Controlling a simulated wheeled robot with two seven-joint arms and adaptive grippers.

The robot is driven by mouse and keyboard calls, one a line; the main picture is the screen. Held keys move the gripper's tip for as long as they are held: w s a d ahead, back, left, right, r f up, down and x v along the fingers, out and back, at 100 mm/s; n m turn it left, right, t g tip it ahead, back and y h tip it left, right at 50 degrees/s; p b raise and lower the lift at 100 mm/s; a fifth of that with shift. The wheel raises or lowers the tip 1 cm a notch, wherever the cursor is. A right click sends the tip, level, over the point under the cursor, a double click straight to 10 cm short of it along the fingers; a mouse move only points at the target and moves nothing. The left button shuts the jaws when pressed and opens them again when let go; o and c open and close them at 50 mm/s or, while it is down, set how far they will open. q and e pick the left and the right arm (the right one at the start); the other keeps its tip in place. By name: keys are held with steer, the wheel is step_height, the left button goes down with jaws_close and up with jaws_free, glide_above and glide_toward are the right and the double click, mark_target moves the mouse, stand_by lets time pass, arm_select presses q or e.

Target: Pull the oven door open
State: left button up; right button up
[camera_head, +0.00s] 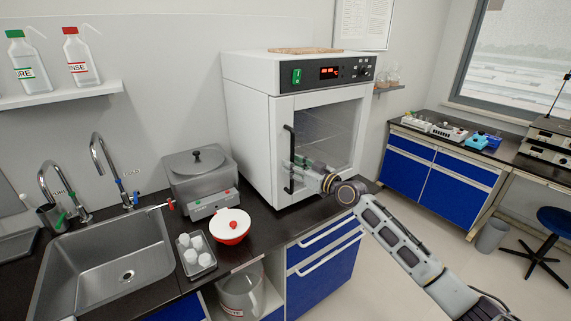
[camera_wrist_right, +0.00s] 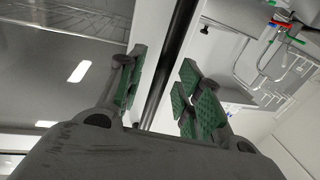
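The white oven (camera_head: 257,130) stands on the dark counter. Its glass door (camera_head: 335,125) looks closed, with wire racks visible inside. The black vertical door handle (camera_head: 289,145) is on the door's left side and shows as a dark bar in the right wrist view (camera_wrist_right: 176,50). My right gripper (camera_head: 302,164) is at the handle's lower half. In the right wrist view its green-padded fingers (camera_wrist_right: 163,62) stand on either side of the bar, with gaps visible. The gripper is open around the handle. My left gripper is not in view.
A grey metal bath (camera_head: 200,178) stands left of the oven. A red-and-white bowl (camera_head: 231,222) and a tray of white cups (camera_head: 207,264) sit in front of it, beside the sink (camera_head: 75,262). Open floor (camera_head: 385,265) lies right of the blue cabinet (camera_head: 330,280).

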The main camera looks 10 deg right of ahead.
steer(key=shift+w+a, duration=0.2)
steer(key=shift+w, duration=0.15)
steer(key=shift+c, duration=0.7)
jaws_close()
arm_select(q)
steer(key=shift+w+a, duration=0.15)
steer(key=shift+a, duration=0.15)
